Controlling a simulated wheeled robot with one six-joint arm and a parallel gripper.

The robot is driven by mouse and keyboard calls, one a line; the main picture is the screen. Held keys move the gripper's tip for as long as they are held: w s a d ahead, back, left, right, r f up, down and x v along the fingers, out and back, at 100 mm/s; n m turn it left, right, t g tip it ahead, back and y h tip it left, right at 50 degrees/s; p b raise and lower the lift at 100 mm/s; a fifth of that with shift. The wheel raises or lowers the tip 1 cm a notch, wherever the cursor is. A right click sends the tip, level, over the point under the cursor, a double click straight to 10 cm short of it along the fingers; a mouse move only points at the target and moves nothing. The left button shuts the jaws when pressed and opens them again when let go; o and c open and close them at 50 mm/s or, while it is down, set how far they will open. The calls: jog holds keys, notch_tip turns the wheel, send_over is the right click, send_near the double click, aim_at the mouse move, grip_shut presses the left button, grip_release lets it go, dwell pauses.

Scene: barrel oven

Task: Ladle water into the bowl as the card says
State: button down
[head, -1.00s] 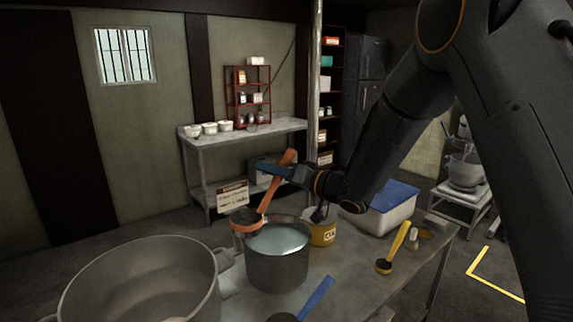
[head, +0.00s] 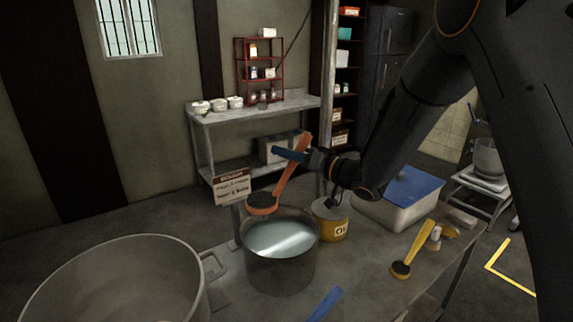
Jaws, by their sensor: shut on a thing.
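My gripper (head: 297,155) is shut on the handle of an orange ladle (head: 294,172). The ladle's dark cup hangs just above the back left rim of a grey pot (head: 281,276) full of water (head: 281,238). I cannot tell whether the cup holds water. A wide, pale metal bowl (head: 122,290) stands at the front left, left of the pot, and its visible inside looks empty. The card (head: 232,187) stands behind the pot; its heading is dark and its lines are too small to read.
A yellow ladle (head: 412,250) lies on the right of the table (head: 370,278). A blue handle (head: 325,303) shows at the front edge. A yellow tin (head: 330,222) and a blue-lidded white tub (head: 401,200) stand behind, right of the pot.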

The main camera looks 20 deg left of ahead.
notch_tip(320, 180, down, 17)
jog(key=b, duration=0.8)
jog(key=shift+r, duration=0.2)
jog(key=shift+f+b, duration=0.1)
jog(key=shift+b, duration=0.2)
jog(key=shift+s+d+f, duration=0.1)
jog(key=shift+f, duration=0.45)
jog(key=shift+s+f, duration=0.15)
jog(key=shift+f, duration=0.1)
jog(key=shift+r, duration=0.1)
notch_tip(320, 180, up, 15)
jog(key=p, duration=0.8)
jog(key=shift+w, duration=0.2)
